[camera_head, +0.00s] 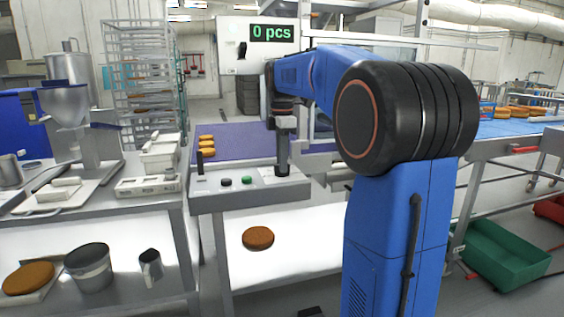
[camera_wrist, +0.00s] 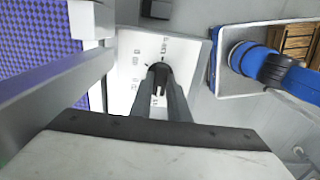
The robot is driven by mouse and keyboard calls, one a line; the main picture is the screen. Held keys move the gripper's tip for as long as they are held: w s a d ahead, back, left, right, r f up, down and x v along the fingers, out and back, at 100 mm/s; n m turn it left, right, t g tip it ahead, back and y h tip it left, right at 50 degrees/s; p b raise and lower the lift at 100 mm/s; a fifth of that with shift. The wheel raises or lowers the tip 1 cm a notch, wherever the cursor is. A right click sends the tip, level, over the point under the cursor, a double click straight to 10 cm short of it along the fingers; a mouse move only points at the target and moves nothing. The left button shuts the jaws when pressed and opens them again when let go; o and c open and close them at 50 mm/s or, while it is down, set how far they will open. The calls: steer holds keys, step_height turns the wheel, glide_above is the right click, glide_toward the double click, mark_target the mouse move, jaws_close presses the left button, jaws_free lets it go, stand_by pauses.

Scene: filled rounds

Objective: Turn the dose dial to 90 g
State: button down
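The dose dial (camera_wrist: 157,69) is a small black knob on a pale panel with printed marks around it, seen in the wrist view. The marks are too small to read surely, and so is the dial's setting. My gripper (camera_wrist: 159,88) points down at the panel, with its dark fingertips at the dial. The fingers lie close together there; I cannot tell whether they grip the knob. In the head view my gripper (camera_head: 283,170) stands upright at the right part of the panel (camera_head: 215,202) and hides the dial.
A green and a black button (camera_head: 225,182) sit left of my gripper on the panel. A display (camera_head: 272,33) above reads "0 pcs". A round patty (camera_head: 258,237) lies on the shelf below.

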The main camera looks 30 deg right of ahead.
steer(key=shift+m, duration=0.4)
steer(key=m, duration=0.4)
steer(key=shift+m, duration=0.4)
steer(key=m, duration=1.2)
steer(key=shift+m, duration=0.3)
steer(key=m, duration=0.5)
steer(key=shift+m, duration=0.3)
steer(key=c, duration=1.7)
jaws_free()
steer(key=shift+r, duration=0.15)
